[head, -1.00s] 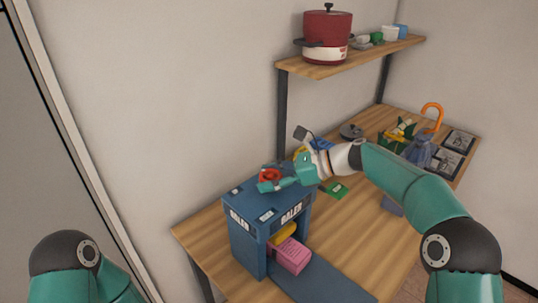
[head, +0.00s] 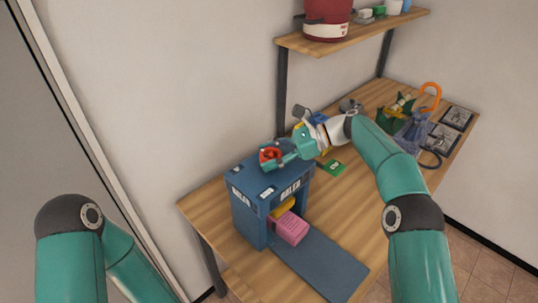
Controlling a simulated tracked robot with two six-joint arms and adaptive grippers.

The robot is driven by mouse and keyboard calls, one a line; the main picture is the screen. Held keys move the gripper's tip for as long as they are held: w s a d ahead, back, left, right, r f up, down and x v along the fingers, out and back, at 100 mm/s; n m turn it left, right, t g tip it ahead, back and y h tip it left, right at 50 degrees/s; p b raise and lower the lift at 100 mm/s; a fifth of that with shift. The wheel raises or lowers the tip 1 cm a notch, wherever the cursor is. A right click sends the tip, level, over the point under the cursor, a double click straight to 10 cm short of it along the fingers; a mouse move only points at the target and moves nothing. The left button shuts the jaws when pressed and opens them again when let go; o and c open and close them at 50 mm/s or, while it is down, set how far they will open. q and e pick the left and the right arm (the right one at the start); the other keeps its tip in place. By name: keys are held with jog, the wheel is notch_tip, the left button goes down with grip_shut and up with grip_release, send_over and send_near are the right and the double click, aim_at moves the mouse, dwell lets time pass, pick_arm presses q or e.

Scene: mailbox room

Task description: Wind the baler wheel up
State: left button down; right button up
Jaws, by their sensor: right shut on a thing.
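The blue baler (head: 247,208) stands on the wooden table, with its name on two faces. The red wheel (head: 265,154) is on top of the baler. My right gripper (head: 274,159) is shut on the red wheel, reaching in from the right, and its fingers hide part of it. A pink block (head: 292,229) and a yellow piece (head: 284,208) show in the baler's front opening. Of my left arm only the links show at the lower left; its gripper is out of view.
The wooden table (head: 335,215) has a blue ramp (head: 318,264) in front of the baler. A green card (head: 333,167) lies behind my right forearm's near side. An orange-handled umbrella (head: 430,92), a green box (head: 391,121) and dark framed tiles (head: 443,138) stand at the right. A shelf (head: 375,33) with a red pot (head: 327,20) hangs above.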

aim_at(278, 152)
jog(key=o, duration=1.2)
jog(key=shift+d, duration=0.15)
jog(key=v, duration=0.6)
jog(key=shift+w+d, duration=0.2)
jog(key=shift+d+r, duration=0.2)
jog(key=shift+d, duration=0.25)
